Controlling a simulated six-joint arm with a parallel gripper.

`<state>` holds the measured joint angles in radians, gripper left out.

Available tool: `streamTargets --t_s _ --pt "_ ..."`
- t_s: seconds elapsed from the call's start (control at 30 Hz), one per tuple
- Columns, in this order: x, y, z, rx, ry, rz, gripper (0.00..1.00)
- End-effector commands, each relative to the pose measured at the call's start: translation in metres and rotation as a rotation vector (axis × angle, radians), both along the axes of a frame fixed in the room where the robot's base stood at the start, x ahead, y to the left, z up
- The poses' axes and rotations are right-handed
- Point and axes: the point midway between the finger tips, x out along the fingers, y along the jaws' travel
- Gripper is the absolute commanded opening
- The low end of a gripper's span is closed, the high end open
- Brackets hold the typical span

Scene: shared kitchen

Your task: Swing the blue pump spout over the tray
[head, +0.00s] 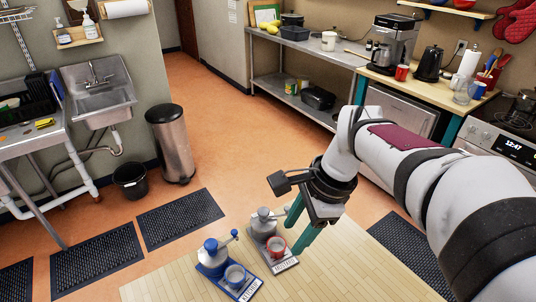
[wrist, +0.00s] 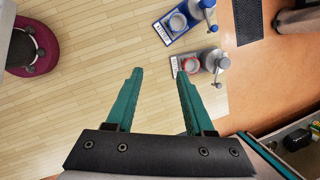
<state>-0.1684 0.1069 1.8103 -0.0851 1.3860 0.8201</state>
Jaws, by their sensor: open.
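The blue pump (head: 212,257) stands at the back left of a blue tray (head: 247,290). A grey-blue cup (head: 236,276) stands on the tray's front part. The blue pump spout (head: 234,234) sticks out sideways to the upper right, off the tray and toward the grey pump. In the wrist view the spout (wrist: 213,26) points down the picture, away from the cup (wrist: 178,22). My gripper (head: 293,239) is open and empty, to the right of the blue pump and close to the grey pump's tray. In the wrist view my gripper (wrist: 159,73) shows nothing between its fingers.
A grey pump (head: 263,222) with a red cup (head: 277,248) on a grey tray (head: 288,266) stands between my gripper and the blue pump. The light wooden surface (head: 180,288) around them is mostly bare. A maroon round object (wrist: 32,42) is at the wrist view's left.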

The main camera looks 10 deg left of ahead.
Motion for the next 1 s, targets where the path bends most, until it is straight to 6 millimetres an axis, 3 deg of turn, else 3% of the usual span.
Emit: streamTargets --t_s 0.03,0.1,0.23,0.37,0.8,1.0 --pt "0.035 0.025 -0.007 0.025 0.038 -0.102 0.53" --pt "0.073 0.056 -0.017 0.061 0.085 -0.247 0.53" --pt "0.108 0.091 -0.032 0.100 0.144 -0.406 0.53" --pt "0.114 0.103 -0.045 0.109 0.159 -0.442 0.53" --pt "0.116 0.147 -0.156 0.108 0.156 -0.440 0.53" --pt "0.117 0.156 -0.177 0.110 0.154 -0.440 0.53"
